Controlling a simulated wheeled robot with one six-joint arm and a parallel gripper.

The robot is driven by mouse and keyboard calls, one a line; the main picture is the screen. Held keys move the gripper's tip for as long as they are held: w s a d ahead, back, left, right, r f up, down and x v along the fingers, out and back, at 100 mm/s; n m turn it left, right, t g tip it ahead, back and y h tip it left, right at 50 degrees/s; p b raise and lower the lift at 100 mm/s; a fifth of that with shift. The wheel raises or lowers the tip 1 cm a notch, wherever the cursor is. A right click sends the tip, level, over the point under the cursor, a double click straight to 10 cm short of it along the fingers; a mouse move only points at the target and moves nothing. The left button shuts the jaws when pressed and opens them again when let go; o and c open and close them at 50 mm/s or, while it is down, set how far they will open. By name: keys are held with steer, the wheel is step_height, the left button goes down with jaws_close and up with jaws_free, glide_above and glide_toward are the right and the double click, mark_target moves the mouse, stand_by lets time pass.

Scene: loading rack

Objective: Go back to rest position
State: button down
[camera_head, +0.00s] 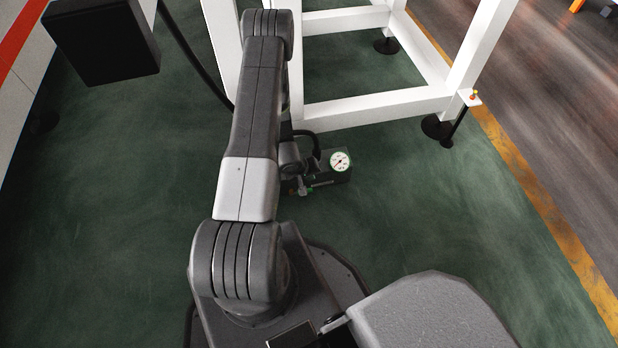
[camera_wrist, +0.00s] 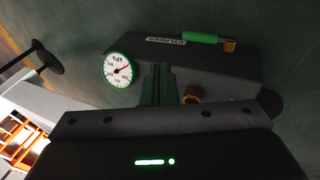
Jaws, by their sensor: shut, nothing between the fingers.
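My gripper (camera_wrist: 158,72) shows in the wrist view as a narrow pair of dark fingers pressed together, with nothing seen between them. Behind the fingers is a dark box (camera_wrist: 215,65) with a round white, green-rimmed gauge (camera_wrist: 121,70) and a green cylinder. In the head view my arm reaches forward and folds down beyond its elbow. The gauge (camera_head: 340,161) shows there just right of the arm, low before the white rack. I cannot tell whether the box is fixed to my gripper. The arm hides most of the gripper in the head view.
A white rack frame (camera_head: 375,108) stands on dark feet just ahead of the arm. A black box-shaped thing (camera_head: 100,40) is at the upper left. Green floor is open on both sides, bounded by a yellow line (camera_head: 545,210).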

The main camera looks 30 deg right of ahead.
mark_target(311, 189)
steer(key=shift+s+r, duration=0.15)
steer(key=shift+r, duration=0.55)
steer(key=w+f+b, duration=0.1)
steer(key=f+b, duration=0.1)
steer(key=f, duration=0.2)
steer(key=f+b, duration=0.1)
steer(key=f, duration=0.4)
steer(key=w+f+b, duration=0.1)
steer(key=f+b, duration=0.1)
steer(key=f, duration=0.2)
steer(key=shift+w+d+f+b, duration=0.2)
steer(key=shift+w+f+b, duration=0.15)
steer(key=shift+f, duration=0.05)
steer(key=shift+r, duration=0.1)
